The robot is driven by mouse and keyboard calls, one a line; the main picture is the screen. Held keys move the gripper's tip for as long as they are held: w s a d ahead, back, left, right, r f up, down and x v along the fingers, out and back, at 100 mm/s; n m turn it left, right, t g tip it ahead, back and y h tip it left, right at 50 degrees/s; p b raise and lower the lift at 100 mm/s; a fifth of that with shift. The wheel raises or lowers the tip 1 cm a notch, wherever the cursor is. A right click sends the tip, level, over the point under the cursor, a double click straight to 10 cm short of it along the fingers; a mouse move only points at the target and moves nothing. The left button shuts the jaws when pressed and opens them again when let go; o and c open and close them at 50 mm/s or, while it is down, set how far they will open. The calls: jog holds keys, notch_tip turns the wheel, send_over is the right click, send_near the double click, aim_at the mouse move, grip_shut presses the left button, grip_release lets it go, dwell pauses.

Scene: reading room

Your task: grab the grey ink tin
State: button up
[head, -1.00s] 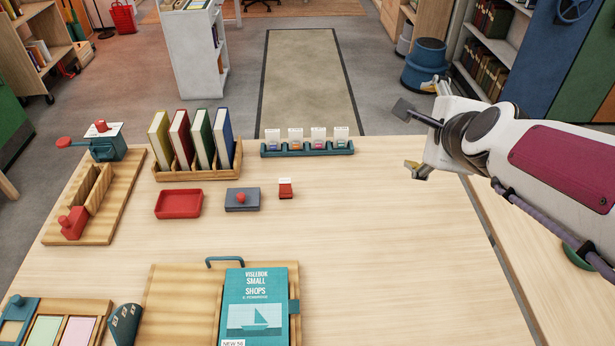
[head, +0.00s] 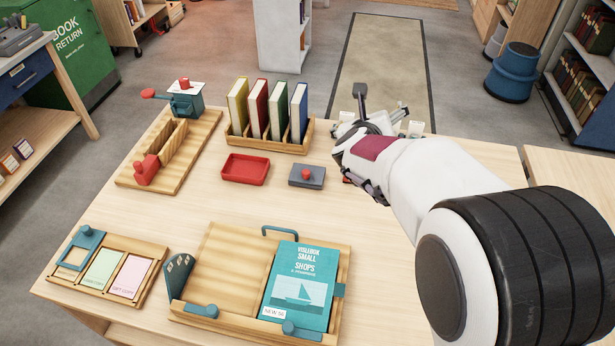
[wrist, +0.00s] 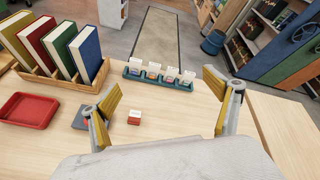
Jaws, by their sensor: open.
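The grey ink tin (head: 307,176), a flat slate-grey box with a red knob on top, lies on the table right of the red tray. In the wrist view the tin (wrist: 79,123) is low on the left, partly hidden behind my left finger. My gripper (wrist: 165,103) is open, and nothing is held between its yellow-padded fingers. In the head view my gripper (head: 362,140) is to the right of the tin, apart from it, partly hidden by my own wrist.
The red tray (head: 245,169) lies left of the tin, and a wooden rack (head: 240,136) of upright books stands behind. A small red-and-white block (wrist: 134,118) and a teal holder of small bottles (wrist: 158,82) are near. A board with a teal book (head: 302,286) lies in front.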

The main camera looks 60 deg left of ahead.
jog(key=s+a+f+m, duration=0.3)
jog(key=s+a+f, duration=0.3)
jog(key=s+f, duration=0.15)
jog(key=m+t+h, duration=0.1)
jog(key=m, duration=0.3)
send_over(304, 178)
jog(key=s+d, duration=0.1)
jog(key=s, duration=0.1)
notch_tip(304, 178, down, 7)
jog(key=shift+w+d+f, duration=0.1)
jog(key=shift+d+f, duration=0.05)
jog(key=shift+f, duration=1.75)
jog(key=shift+f, duration=1.85)
jog(key=shift+x, duration=1.45)
jog(key=shift+w+r, duration=0.1)
jog(key=shift+r, duration=0.05)
jog(key=shift+c, duration=0.4)
